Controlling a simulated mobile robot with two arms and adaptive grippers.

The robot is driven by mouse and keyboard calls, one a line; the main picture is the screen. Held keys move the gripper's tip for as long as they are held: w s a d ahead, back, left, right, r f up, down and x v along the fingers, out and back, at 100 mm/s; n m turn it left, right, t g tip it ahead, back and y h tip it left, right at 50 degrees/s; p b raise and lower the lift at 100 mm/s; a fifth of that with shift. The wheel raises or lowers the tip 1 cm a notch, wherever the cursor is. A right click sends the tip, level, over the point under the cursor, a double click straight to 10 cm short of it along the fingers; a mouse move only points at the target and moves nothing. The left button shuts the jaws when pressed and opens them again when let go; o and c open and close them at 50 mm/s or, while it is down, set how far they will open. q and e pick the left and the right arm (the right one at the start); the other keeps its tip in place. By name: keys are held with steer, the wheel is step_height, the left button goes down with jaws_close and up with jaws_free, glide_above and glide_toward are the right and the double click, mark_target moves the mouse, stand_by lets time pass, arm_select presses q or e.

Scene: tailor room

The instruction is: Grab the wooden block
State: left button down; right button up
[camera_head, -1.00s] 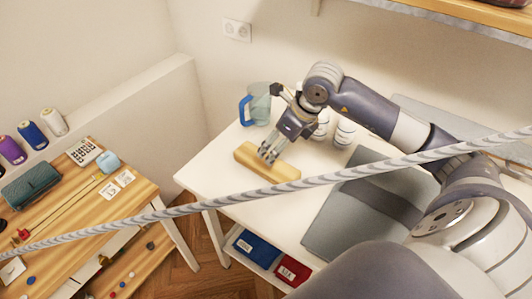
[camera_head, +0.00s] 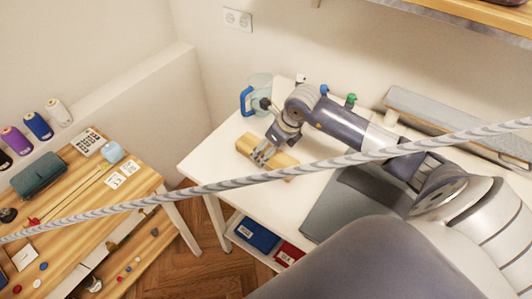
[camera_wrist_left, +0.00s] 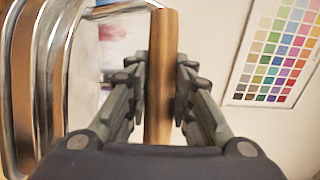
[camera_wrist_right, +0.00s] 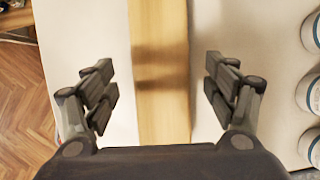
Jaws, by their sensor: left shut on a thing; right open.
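The light wooden block (camera_head: 247,146) lies on the white table (camera_head: 212,172). My right gripper (camera_head: 262,156) is over its middle, pointing down. In the right wrist view the block (camera_wrist_right: 160,25) runs lengthwise between the two spread fingers of the right gripper (camera_wrist_right: 159,68), with a gap on both sides. My left gripper (camera_wrist_left: 160,80) shows only in its own wrist view. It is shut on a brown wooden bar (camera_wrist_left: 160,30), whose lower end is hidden.
A blue-handled jug (camera_head: 258,95) stands behind the block. White spools (camera_wrist_right: 310,90) stand right of the block in the right wrist view. A grey striped rod (camera_head: 330,165) crosses the head view. A wooden workbench (camera_head: 90,205) is at left.

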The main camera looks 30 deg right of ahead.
steer(key=shift+p+x, duration=0.45)
steer(key=shift+x, duration=1.25)
steer(key=c, duration=1.5)
